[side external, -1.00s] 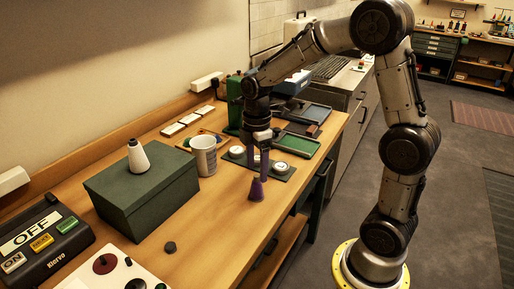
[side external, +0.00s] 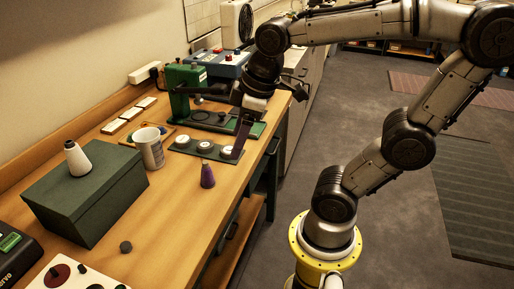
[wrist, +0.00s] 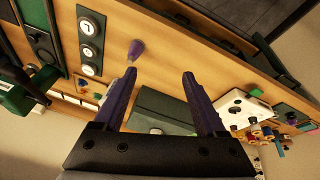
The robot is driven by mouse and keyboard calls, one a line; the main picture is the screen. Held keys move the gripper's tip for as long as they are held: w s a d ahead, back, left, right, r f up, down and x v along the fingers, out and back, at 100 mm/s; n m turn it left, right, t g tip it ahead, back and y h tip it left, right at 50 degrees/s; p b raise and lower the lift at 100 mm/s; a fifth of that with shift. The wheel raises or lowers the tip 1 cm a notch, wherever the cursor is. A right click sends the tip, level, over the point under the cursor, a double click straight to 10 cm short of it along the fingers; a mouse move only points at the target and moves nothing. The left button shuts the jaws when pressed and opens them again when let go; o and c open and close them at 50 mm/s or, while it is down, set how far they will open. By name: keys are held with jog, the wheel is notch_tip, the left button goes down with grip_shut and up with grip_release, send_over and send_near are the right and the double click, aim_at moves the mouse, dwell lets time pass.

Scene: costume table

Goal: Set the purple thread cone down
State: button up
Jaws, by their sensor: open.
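The purple thread cone (side external: 207,176) stands upright on the wooden table, near its front edge. It also shows in the wrist view (wrist: 135,49), beyond the tip of the left finger and apart from it. My gripper (side external: 238,155) is up and to the right of the cone in the side view, over the end of the dark plate with round white discs. In the wrist view my gripper (wrist: 160,78) has its two purple fingers wide apart, with nothing held between them.
A green box (side external: 85,190) with a white cone (side external: 76,158) on top stands at the left. A white mug (side external: 150,148) and the dark disc plate (side external: 183,146) lie behind the purple cone. Table around the cone's front is clear.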

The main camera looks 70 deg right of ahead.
jog(key=s+m, duration=0.1)
jog(key=s+a+f+m+t, duration=0.1)
jog(key=s, duration=0.1)
jog(key=s+m, duration=0.1)
jog(key=s, duration=0.1)
jog(key=shift+a+f+m+t, duration=0.2)
jog(key=shift+f+m+t, duration=0.05)
jog(key=shift+m+t, duration=0.15)
dwell(0.8)
